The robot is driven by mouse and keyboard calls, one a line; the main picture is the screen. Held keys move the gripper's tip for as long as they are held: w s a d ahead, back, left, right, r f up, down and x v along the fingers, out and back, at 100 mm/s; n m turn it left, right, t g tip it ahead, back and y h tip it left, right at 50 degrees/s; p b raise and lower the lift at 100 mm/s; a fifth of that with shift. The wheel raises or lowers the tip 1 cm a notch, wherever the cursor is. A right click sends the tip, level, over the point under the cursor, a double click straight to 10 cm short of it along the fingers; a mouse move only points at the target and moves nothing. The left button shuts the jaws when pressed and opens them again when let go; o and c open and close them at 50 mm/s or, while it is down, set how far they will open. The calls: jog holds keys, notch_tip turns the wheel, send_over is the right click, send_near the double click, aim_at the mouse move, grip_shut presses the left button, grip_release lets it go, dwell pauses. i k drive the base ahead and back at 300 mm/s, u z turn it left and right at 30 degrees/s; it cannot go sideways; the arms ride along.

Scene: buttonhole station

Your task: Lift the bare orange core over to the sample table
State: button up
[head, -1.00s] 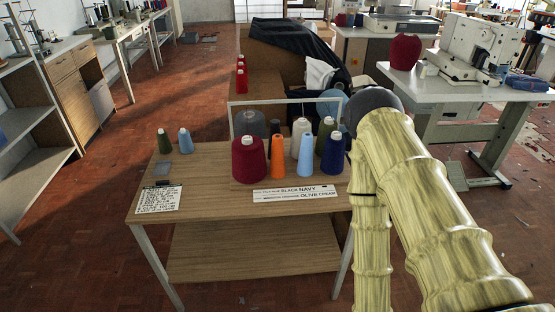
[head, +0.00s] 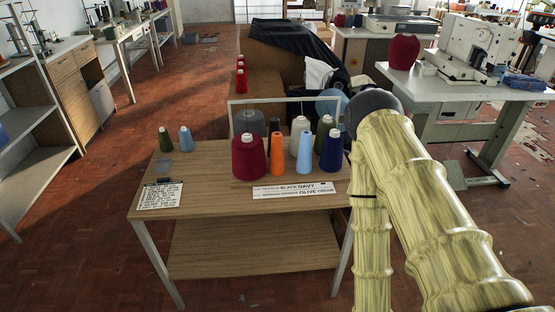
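A narrow orange cone (head: 278,155) stands upright on the near wooden table (head: 215,195), in a cluster of thread cones. A wide maroon cone (head: 249,158) stands just left of it and a light blue cone (head: 305,153) just right. Whether the orange cone carries thread is too small to tell. My arm, with pale yellow ribbed links, fills the right of the head view. My gripper does not show. No table is marked as the sample table, so I cannot tell which it is.
Cream (head: 299,134), olive and navy (head: 332,152) cones crowd the cluster's right side, below a pale frame (head: 285,99). Small green (head: 165,140) and blue (head: 186,139) cones stand at the left. A label strip (head: 293,191) and note card (head: 160,195) lie in front. A sewing-machine table (head: 440,90) stands right.

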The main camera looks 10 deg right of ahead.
aim_at(276, 165)
jog(key=k, duration=1.2)
jog(key=z, duration=0.7)
jog(key=i, duration=1.1)
jog(key=u, duration=0.6)
jog(key=i, duration=0.55)
jog(key=u, duration=0.6)
